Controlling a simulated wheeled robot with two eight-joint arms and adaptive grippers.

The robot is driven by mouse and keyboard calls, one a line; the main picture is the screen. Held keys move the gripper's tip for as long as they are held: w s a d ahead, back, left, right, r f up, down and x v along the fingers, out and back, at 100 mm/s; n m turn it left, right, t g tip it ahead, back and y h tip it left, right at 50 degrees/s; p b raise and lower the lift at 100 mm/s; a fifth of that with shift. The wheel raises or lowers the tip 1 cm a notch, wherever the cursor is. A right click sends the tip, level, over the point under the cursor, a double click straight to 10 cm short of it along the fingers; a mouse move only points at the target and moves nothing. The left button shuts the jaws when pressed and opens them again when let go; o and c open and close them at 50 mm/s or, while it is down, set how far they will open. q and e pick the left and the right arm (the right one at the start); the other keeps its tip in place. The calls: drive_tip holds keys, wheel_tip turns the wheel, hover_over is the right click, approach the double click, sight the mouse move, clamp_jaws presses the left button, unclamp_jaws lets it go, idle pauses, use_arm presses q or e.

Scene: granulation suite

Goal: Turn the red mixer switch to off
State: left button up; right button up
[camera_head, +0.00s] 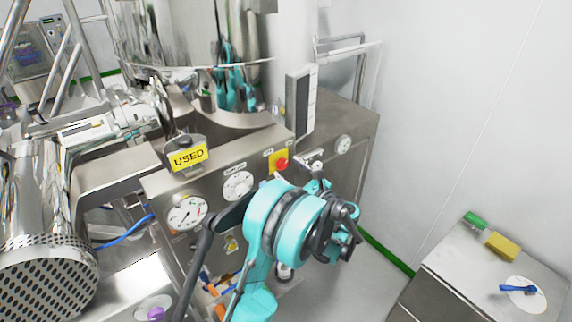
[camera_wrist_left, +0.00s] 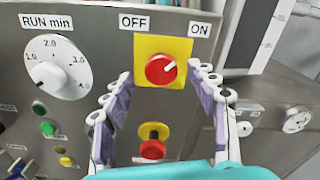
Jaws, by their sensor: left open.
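The red mixer switch (camera_wrist_left: 158,71) is a round knob on a yellow plate (camera_wrist_left: 148,43) on the steel panel. Its white mark points up and right, toward the ON label (camera_wrist_left: 199,30); the OFF label (camera_wrist_left: 134,23) is at the upper left. In the head view the red switch (camera_head: 281,163) shows just beyond my left gripper (camera_head: 297,172). In the left wrist view my left gripper (camera_wrist_left: 161,74) is open, with one purple-padded finger on each side of the switch. I cannot tell whether either finger touches it. My right gripper is not in view.
A red push button (camera_wrist_left: 152,149) sits below the switch. A RUN min dial (camera_wrist_left: 60,68) is to its left. A USED tag (camera_head: 190,158) hangs on the machine. At right, a side table (camera_head: 465,262) holds a yellow sponge (camera_head: 503,246) and a blue brush (camera_head: 518,289).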

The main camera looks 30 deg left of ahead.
use_arm(q)
drive_tip(key=shift+x, duration=1.15)
drive_tip(key=c, duration=1.2)
drive_tip(key=shift+o, duration=0.2)
drive_tip(key=n+b, duration=0.3)
drive_tip(key=shift+f, duration=0.2)
drive_tip(key=n+b, duration=0.3)
drive_tip(key=n, duration=0.1)
drive_tip(key=shift+n, duration=0.4)
drive_tip(key=n+b, duration=0.3)
drive_tip(key=n, duration=0.2)
drive_tip(key=shift+n, duration=0.3)
drive_tip(key=n+b, duration=0.1)
drive_tip(key=n, duration=0.3)
drive_tip(key=shift+n+b, duration=0.3)
